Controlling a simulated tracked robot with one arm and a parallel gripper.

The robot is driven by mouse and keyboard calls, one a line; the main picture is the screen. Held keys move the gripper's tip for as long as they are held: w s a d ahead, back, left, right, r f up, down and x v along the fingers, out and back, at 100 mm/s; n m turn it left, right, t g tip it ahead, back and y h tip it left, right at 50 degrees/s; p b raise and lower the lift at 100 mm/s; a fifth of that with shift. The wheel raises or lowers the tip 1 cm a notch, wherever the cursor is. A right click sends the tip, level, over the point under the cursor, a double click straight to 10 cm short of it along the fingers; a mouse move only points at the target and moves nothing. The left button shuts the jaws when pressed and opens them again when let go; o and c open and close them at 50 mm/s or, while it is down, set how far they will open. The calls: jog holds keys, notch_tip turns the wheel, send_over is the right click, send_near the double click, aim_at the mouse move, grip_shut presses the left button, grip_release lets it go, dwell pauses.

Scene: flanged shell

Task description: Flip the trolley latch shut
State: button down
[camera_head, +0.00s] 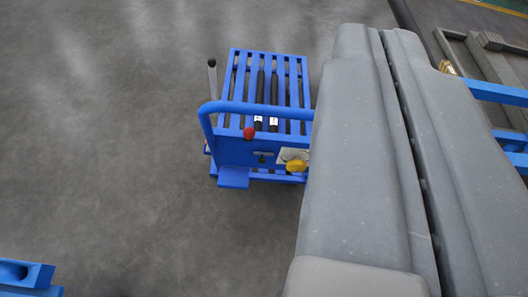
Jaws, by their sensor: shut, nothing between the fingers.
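A small blue trolley (226,150) stands on the floor left of the picture's middle. It has a slatted top and a blue tube handle (203,122) across its near side. Two dark bars with pale bands lie along the slats. My gripper is not in view.
Blue beams (498,93) show at the far right. A blue frame corner (25,275) is at the lower left. The grey floor left of the trolley is clear.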

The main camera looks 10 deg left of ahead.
jog(key=w+a+f+n+b, duration=0.1)
jog(key=w+a+f+n, duration=0.15)
jog(key=w+f, duration=0.65)
jog(key=w+a+f+n+y+b, duration=0.1)
jog(key=w+a+f, duration=0.35)
jog(key=f, duration=0.85)
jog(key=w+a+f+n, duration=0.2)
jog(key=w+a+f, duration=0.1)
jog(key=w+f, duration=0.6)
notch_tip(320, 180, down, 38)
jog(key=s+a+n+t+h+b, duration=0.1)
jog(key=s+a+n+b, duration=0.1)
jog(key=n, duration=0.4)
jog(key=shift+a+b, duration=0.3)
jog(key=shift+b, duration=0.1)
jog(key=shift+w+f, duration=0.1)
jog(key=shift+w, duration=0.1)
jog(key=b, duration=0.3)
send_near(257, 153)
jog(key=shift+w+a, duration=1.75)
jog(key=shift+a, duration=0.2)
jog(key=shift+w+d+f+b, duration=0.1)
jog(key=shift+w+d, duration=0.15)
jog(key=shift+d, duration=0.3)
jog(key=shift+w+d+f+b, duration=0.1)
jog(key=shift+w+d+b, duration=0.1)
jog(key=shift+d, duration=0.35)
jog(key=shift+w+d+f+b, duration=0.1)
jog(key=shift+w+d, duration=0.15)
jog(key=shift+d, duration=0.35)
